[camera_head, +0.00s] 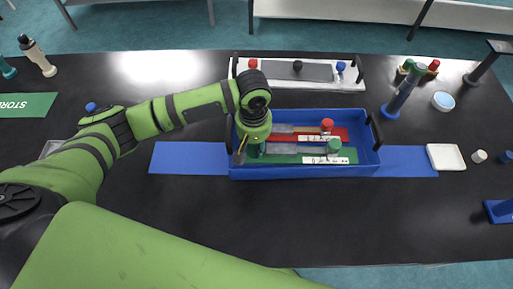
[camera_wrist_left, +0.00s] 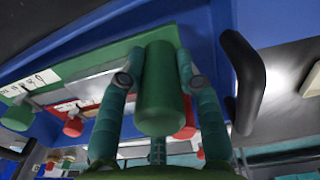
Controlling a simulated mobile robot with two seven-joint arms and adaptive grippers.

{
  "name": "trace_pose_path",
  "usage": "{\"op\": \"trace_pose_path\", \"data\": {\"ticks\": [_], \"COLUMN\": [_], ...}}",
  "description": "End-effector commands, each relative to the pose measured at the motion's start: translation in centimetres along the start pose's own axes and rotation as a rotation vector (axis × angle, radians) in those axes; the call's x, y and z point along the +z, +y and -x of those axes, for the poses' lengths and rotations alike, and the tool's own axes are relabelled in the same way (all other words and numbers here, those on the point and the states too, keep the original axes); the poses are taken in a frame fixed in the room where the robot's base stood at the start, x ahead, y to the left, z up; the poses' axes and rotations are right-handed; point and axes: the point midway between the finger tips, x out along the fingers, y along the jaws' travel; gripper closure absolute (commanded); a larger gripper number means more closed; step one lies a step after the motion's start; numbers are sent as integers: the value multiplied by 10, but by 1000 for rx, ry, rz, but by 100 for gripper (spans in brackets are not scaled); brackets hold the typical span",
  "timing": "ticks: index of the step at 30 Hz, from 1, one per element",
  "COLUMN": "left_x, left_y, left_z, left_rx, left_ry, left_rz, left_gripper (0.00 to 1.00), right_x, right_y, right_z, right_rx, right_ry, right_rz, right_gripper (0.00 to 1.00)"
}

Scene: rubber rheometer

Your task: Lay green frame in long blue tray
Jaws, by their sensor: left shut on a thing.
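The long blue tray (camera_head: 305,171) stands on the black table with a black handle at each end. The green frame (camera_head: 283,158) lies along the front side of the tray, with a white label and an upright green knob (camera_head: 334,146) at its right end. My left gripper (camera_head: 254,151) is over the tray's left end. In the wrist view its teal fingers (camera_wrist_left: 160,85) are shut around a green cylinder (camera_wrist_left: 160,90), seemingly the frame's left knob. Whether the frame touches the tray floor is hard to tell. My right gripper is out of view.
A red frame (camera_head: 342,134) with a red knob lies behind the green one in the tray. A white rack (camera_head: 285,83) stands behind the tray. A blue mat (camera_head: 190,158) shows beside it. A tool in a blue stand (camera_head: 392,110) and a white dish (camera_head: 446,157) are at right.

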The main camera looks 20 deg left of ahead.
Motion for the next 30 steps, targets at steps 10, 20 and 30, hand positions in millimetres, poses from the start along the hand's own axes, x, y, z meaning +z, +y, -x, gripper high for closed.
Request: {"op": "trace_pose_path", "data": {"ticks": [10,20,30], "left_x": [0,1,0], "left_y": [0,0,0], "left_z": [-30,-31,-28], "left_rx": [2,0,0], "left_ry": [0,-1,0], "left_rz": [-2,-2,-3], "left_gripper": [100,42,42], "right_x": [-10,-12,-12], "right_y": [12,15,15], "right_z": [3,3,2], "right_rx": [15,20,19], "right_ry": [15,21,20], "right_rz": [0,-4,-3], "right_gripper": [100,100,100]}}
